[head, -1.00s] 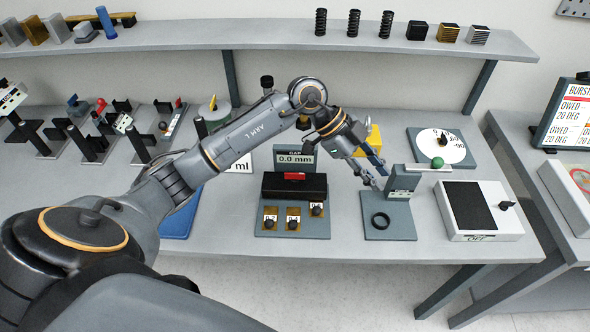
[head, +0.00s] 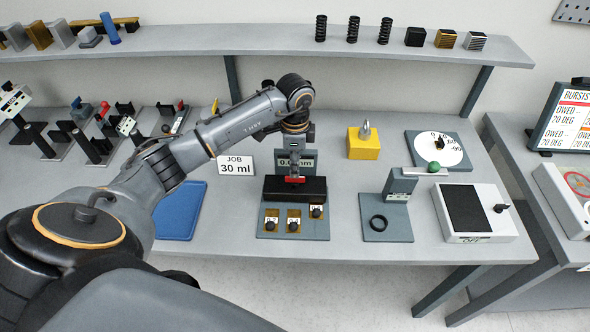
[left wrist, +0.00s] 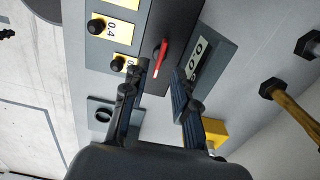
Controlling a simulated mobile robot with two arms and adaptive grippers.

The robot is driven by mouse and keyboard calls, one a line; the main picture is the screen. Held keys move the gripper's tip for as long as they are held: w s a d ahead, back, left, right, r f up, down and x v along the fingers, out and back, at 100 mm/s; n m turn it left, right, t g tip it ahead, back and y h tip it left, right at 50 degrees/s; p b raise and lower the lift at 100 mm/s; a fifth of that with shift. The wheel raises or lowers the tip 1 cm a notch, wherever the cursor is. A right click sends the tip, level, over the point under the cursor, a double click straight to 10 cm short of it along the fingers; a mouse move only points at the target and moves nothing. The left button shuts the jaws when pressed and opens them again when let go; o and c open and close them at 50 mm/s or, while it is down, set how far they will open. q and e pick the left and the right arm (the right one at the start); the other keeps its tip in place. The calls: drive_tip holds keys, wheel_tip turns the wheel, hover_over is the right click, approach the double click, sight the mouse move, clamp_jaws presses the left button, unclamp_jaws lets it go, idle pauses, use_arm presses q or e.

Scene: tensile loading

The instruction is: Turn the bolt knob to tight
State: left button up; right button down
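No knob in view carries a legible "tight" label, so I cannot tell which one is the bolt knob. A gap gauge station has a black block (head: 275,188) with a red handle (head: 295,179), a 0.0 mm display and several small black knobs (head: 293,226) on yellow plates. My left gripper (head: 294,166) is above the black block, near the red handle. In the left wrist view its fingers (left wrist: 155,88) are apart and empty, with the red handle (left wrist: 160,57) just beyond and between the tips. The display is partly hidden by the gripper. My right gripper is not in view.
Right of the station are a ring stand (head: 388,230), a yellow block with a metal eye (head: 363,148), a dial plate (head: 458,162) and a white box with a black knob (head: 501,208). A blue mat (head: 180,211) lies left. A shelf (head: 300,40) runs behind.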

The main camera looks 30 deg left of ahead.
sight(295, 181)
use_arm(q)
drive_tip(key=shift+f+p, duration=0.4)
drive_tip(key=shift+f, duration=1.9)
drive_tip(key=shift+c, duration=0.2)
clamp_jaws()
